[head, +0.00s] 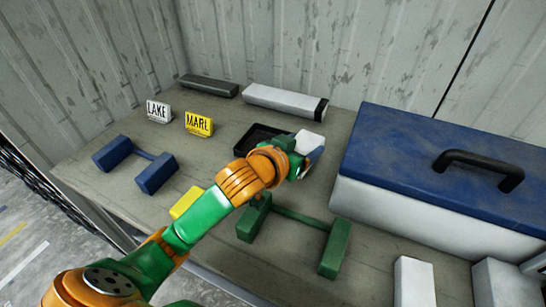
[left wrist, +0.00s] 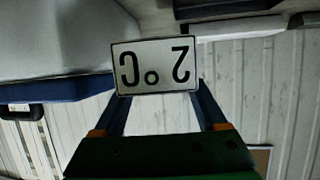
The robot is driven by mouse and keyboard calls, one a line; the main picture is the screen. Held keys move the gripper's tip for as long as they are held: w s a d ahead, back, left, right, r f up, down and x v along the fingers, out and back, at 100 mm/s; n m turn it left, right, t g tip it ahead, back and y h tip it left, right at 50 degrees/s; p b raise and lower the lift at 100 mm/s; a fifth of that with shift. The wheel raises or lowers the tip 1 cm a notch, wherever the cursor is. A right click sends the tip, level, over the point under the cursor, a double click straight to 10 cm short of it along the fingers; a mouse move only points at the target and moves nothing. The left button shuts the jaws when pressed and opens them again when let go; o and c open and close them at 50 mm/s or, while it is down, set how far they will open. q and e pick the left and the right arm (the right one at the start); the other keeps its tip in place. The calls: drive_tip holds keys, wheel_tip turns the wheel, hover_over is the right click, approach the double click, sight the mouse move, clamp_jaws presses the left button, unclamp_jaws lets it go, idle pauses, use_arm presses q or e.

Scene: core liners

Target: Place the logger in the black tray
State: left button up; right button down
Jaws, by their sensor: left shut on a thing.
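The logger (head: 308,141) is a small white block with a bluish side in the head view. In the left wrist view its white face (left wrist: 153,66) shows "2 °C" upside down. My left gripper (head: 300,158) is shut on it and holds it above the table, by the right end of the black tray (head: 254,137). The tray is a shallow dark tray on the table; the arm and logger hide part of it. I cannot tell the logger's exact height over it. My right gripper is not in view.
A large blue-lidded white box (head: 430,165) stands right of the tray. A green cradle (head: 331,248) and a yellow block (head: 186,203) are in front, a blue cradle (head: 155,174) left. LAKE (head: 158,112) and MARL (head: 199,125) signs and a white bar (head: 283,101) stand behind.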

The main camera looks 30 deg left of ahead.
use_arm(q)
drive_tip(key=shift+w+a+r+n+y, duration=0.35)
drive_tip(key=shift+a+r+n+y, duration=0.05)
drive_tip(key=shift+r+y, duration=0.15)
drive_tip(key=shift+w+a+r+n+y, duration=0.3)
drive_tip(key=shift+a+r+n+y, duration=0.1)
drive_tip(key=shift+r+y, duration=0.1)
drive_tip(key=w+a+f, duration=0.2)
drive_tip(key=a+f, duration=0.1)
drive_tip(key=w+a+f, duration=0.3)
drive_tip(key=a, duration=0.1)
drive_tip(key=w+a+f, duration=0.3)
drive_tip(key=shift+w+a+f+b, duration=0.15)
drive_tip(key=shift+f+b, duration=0.05)
drive_tip(key=shift+b, duration=0.15)
wheel_tip(320, 180, down, 3)
drive_tip(key=shift+f, duration=0.1)
drive_tip(key=o, duration=1.4)
